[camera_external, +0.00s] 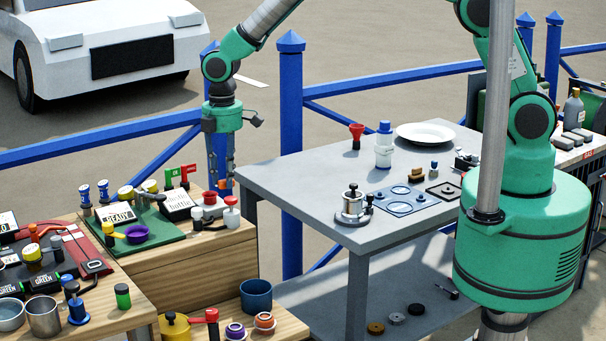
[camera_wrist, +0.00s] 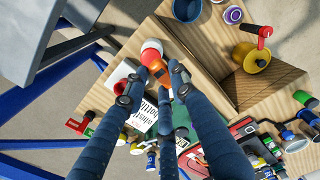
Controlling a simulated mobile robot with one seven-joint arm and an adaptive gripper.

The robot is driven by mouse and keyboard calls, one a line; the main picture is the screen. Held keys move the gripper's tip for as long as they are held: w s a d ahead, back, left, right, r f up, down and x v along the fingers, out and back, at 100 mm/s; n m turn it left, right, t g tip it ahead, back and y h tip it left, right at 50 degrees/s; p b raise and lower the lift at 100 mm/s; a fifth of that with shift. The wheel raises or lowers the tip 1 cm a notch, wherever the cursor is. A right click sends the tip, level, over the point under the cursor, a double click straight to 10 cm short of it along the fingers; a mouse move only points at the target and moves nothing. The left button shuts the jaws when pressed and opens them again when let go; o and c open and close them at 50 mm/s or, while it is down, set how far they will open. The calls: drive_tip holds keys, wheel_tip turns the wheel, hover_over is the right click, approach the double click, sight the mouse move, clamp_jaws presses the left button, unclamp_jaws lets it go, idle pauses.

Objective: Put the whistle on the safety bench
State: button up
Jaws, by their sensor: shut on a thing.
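My gripper (camera_external: 223,182) hangs fingers-down above the back of the stepped wooden bench (camera_external: 200,258). In the wrist view my gripper (camera_wrist: 158,80) is shut on a small orange thing (camera_wrist: 156,67), likely the whistle. Its orange also shows as a speck at the fingertips in the outside view (camera_external: 226,184). The fingers hide part of it, so its full shape is unclear. A grey bench (camera_external: 305,180) stands to the right of my gripper. I see no label that tells which bench is the safety bench.
Below the fingertips stand a red cup (camera_external: 209,198) and a red-and-white bottle (camera_external: 231,212). A blue post (camera_external: 290,150) rises between the benches. The grey bench's left end is clear.

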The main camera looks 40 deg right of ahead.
drive_tip(key=s+a+f+p, duration=0.1)
drive_tip(key=s+a+p, duration=0.2)
drive_tip(key=s+a, duration=1.65)
drive_tip(key=shift+n, duration=0.3)
drive_tip(key=shift+w+a+f, duration=0.2)
drive_tip(key=shift+a+f, duration=0.05)
drive_tip(key=shift+f, duration=0.6)
drive_tip(key=shift+w+a+f, duration=0.15)
drive_tip(key=shift+a+f, duration=0.15)
drive_tip(key=shift+f, duration=0.6)
drive_tip(key=shift+w+a+f, duration=0.2)
drive_tip(key=shift+a+f, duration=0.05)
drive_tip(key=shift+f, duration=0.6)
drive_tip(key=shift+w+a+f, duration=0.25)
drive_tip(key=shift+w+a, duration=0.95)
drive_tip(key=shift+a, duration=1.2)
drive_tip(key=shift+w+a+f, duration=0.25)
drive_tip(key=shift+w+a, duration=1)
drive_tip(key=shift+a, duration=1.1)
drive_tip(key=shift+w+a+f, duration=0.25)
drive_tip(key=shift+w+a, duration=0.95)
drive_tip(key=shift+a, duration=1.2)
drive_tip(key=shift+f, duration=0.1)
drive_tip(key=shift+f, duration=1.6)
